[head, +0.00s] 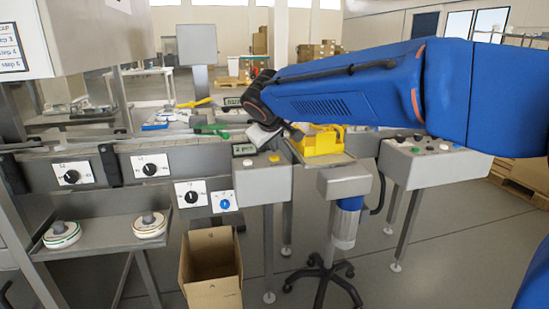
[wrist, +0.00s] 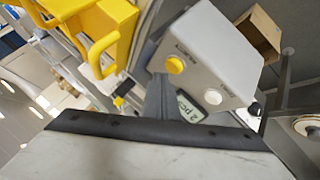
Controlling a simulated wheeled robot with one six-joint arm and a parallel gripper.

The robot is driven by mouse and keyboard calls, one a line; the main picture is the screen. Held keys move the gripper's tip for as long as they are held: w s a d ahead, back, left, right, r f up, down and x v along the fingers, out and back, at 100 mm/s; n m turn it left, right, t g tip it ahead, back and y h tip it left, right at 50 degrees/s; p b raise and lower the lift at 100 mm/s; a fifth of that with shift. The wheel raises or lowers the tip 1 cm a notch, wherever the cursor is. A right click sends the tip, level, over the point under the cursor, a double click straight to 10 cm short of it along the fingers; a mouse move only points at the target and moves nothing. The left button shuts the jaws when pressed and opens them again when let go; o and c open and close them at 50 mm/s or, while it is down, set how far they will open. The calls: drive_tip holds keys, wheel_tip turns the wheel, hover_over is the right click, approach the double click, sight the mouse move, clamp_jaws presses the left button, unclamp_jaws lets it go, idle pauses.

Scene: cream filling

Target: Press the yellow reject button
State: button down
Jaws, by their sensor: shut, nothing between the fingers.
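The yellow button (head: 274,157) sits on the sloped top of a grey control box (head: 262,184), right of a white button (head: 247,163). The wrist view shows the yellow button (wrist: 174,65) just beyond and slightly right of the finger tips, and the white button (wrist: 213,97) farther right. My gripper (wrist: 161,80) is shut and empty, its dark fingers reaching toward the box. In the head view my gripper (head: 267,142) hangs just above and behind the yellow button. A gap seems to remain between them, but its exact size is unclear.
A yellow handled fixture (head: 318,141) stands close right of my gripper. An open cardboard box (head: 211,270) stands on the floor below. Another button panel (head: 425,160) is at the right.

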sight(274, 159)
drive_tip(key=shift+f, duration=0.2)
drive_tip(key=shift+f, duration=0.25)
drive_tip(key=shift+f, duration=0.5)
idle(1.0)
drive_tip(key=shift+r, duration=3.45)
